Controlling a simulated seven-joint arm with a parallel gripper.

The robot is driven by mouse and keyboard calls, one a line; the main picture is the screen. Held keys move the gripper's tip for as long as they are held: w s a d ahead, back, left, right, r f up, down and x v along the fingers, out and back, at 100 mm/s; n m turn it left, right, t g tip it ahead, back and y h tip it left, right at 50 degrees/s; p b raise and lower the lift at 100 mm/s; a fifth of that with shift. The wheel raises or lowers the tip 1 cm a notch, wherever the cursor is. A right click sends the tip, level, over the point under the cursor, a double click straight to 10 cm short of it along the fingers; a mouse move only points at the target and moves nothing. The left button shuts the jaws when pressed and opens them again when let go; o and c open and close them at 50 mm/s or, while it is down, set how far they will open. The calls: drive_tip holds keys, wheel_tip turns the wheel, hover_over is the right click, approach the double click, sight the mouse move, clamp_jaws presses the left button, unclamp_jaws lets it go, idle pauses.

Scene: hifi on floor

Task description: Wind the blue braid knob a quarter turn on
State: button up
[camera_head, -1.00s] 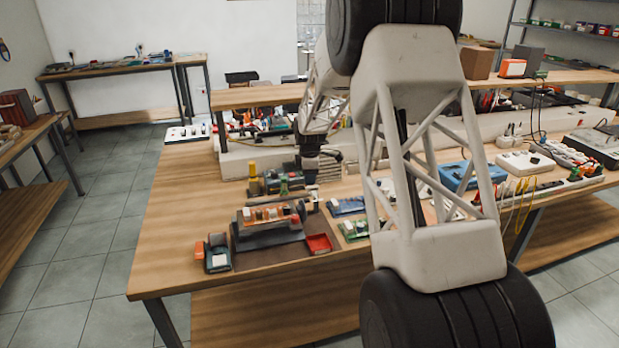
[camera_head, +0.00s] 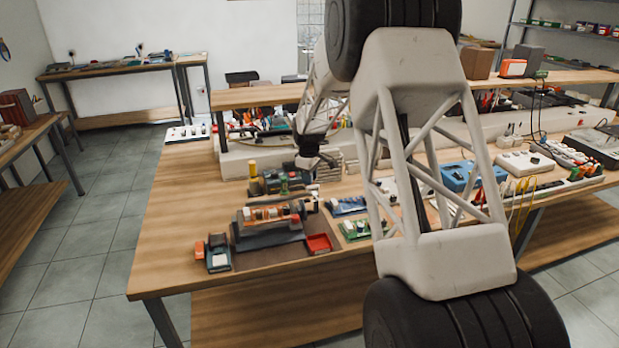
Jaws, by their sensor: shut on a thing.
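My gripper (camera_head: 312,162) is small and dark at the end of my arm, above the middle of the workbench, behind the cluster of small devices. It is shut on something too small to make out. I cannot pick out the blue braid knob. Nearest below the gripper is a dark device with a yellow post and green parts (camera_head: 284,184). In front of it a dark stepped stand (camera_head: 268,236) bears an orange row of small parts (camera_head: 270,212).
A red tray (camera_head: 319,243), a blue board (camera_head: 347,206) and a green board (camera_head: 355,229) lie right of the stand. A blue box (camera_head: 459,176) and a white unit (camera_head: 525,163) stand further right. The bench's left side is bare wood. My arm hides part of the bench.

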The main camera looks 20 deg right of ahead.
drive_tip(key=m, duration=0.5)
drive_tip(key=shift+m, duration=0.4)
drive_tip(key=m, duration=0.5)
drive_tip(key=shift+m, duration=0.3)
drive_tip(key=o, duration=0.6)
drive_tip(key=shift+o, duration=0.2)
drive_tip(key=shift+r, duration=0.15)
drive_tip(key=shift+w+a+r, duration=0.1)
drive_tip(key=shift+a+r, duration=0.05)
drive_tip(key=shift+r, duration=3.65)
